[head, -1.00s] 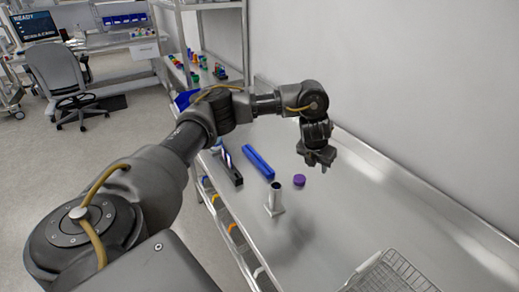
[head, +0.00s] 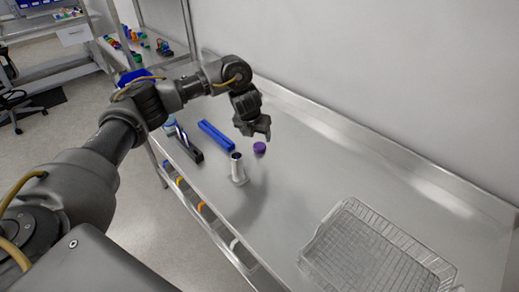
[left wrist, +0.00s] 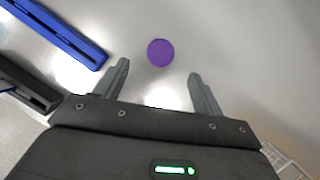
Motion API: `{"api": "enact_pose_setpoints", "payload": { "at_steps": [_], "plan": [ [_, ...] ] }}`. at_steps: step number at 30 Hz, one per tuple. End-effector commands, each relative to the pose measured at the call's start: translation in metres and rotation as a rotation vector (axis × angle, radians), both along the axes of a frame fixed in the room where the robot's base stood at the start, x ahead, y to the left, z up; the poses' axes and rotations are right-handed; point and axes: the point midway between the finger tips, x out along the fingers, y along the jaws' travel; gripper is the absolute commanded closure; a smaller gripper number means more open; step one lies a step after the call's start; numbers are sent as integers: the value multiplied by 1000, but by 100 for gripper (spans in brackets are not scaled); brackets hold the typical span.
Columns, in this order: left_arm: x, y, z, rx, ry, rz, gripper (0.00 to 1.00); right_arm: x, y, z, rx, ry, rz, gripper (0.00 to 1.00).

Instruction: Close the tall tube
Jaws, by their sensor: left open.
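The tall tube (head: 237,169) is a silver-grey cylinder with a square-looking foot. It stands upright on the steel table, its dark top opening uncovered. A purple cap (head: 260,148) lies on the table behind and to the right of the tube. My left gripper (head: 256,133) is above the table close to the cap. In the left wrist view its two fingers (left wrist: 160,85) are apart with nothing between them, and the purple cap (left wrist: 160,52) shows just beyond the fingertips, roughly centred. The tube is not visible in the left wrist view. My right gripper is not in view.
A blue bar-shaped holder (head: 216,136) and a dark rack (head: 187,147) lie left of the tube. A wire basket (head: 345,205) stands at the front right. The steel table (head: 300,150) is clear between cap and basket. A wall runs behind it.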

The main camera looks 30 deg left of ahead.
Motion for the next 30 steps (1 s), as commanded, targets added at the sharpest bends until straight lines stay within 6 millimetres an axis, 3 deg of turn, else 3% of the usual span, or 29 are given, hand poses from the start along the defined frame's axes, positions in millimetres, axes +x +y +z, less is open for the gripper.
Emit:
{"api": "enact_pose_setpoints", "payload": {
  "at_steps": [4,17,30],
  "plan": [
    [7,0,-18,-2,0,1,31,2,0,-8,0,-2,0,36],
    [9,1,-24,0,0,1,31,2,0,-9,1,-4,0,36],
    [26,3,-69,1,0,1,31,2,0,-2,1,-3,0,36]
  ]
}}
